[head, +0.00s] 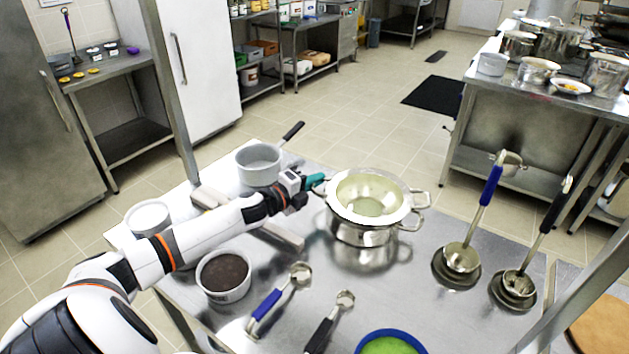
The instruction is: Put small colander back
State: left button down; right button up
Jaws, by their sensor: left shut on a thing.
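The small colander (372,192), a shiny pale metal bowl with a broad rim, is at the mouth of a steel two-handled pot (362,235) on the steel table. I cannot tell whether it rests on the pot or hangs slightly above it. My left gripper (316,184), with teal fingers, reaches in from the left and is shut on the colander at its left edge. The exact grip is small and partly hidden. My right gripper is not in view.
A grey saucepan (259,166) stands behind my left wrist. A bowl of dark contents (223,274), ladles with blue (266,305) and black (320,335) handles, and a blue-rimmed green bowl (390,343) are in front. Upright ladles (461,259) stand at right.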

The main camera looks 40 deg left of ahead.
pick_arm(q)
jog(key=shift+f, duration=0.45)
jog(key=c, duration=1.5)
grip_release()
jog(key=shift+r, duration=0.3)
jog(key=shift+r+p, duration=0.35)
jog(key=shift+r, duration=0.15)
jog(key=f+b+v, duration=0.1)
jog(key=v, duration=1.1)
jog(key=shift+r, duration=0.35)
